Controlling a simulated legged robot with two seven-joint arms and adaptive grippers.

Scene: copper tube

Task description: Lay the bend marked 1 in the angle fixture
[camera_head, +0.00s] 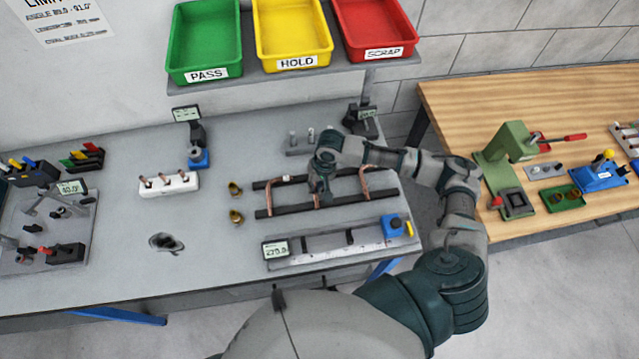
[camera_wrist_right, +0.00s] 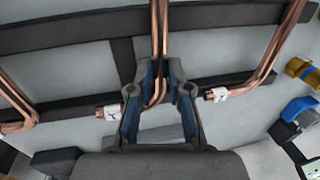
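Copper bends lie across two dark rails of a rack (camera_head: 262,213) in the middle of the bench. One bend (camera_head: 272,192) at the left carries a white tag; its number is too small to read. My right gripper (camera_head: 321,196) points down at the middle bend. In the right wrist view, its blue-padded fingers (camera_wrist_right: 161,72) stand either side of a copper bend (camera_wrist_right: 160,30); whether they grip it is unclear. White tags (camera_wrist_right: 110,111) and (camera_wrist_right: 217,94) show on tube ends. A plate with clamps and a readout, apparently the angle fixture (camera_head: 85,225), is at the far left. My left gripper is out of view.
A length gauge (camera_head: 340,247) lies in front of the rack. Green, yellow and red trays (camera_head: 293,35) sit on a shelf behind.

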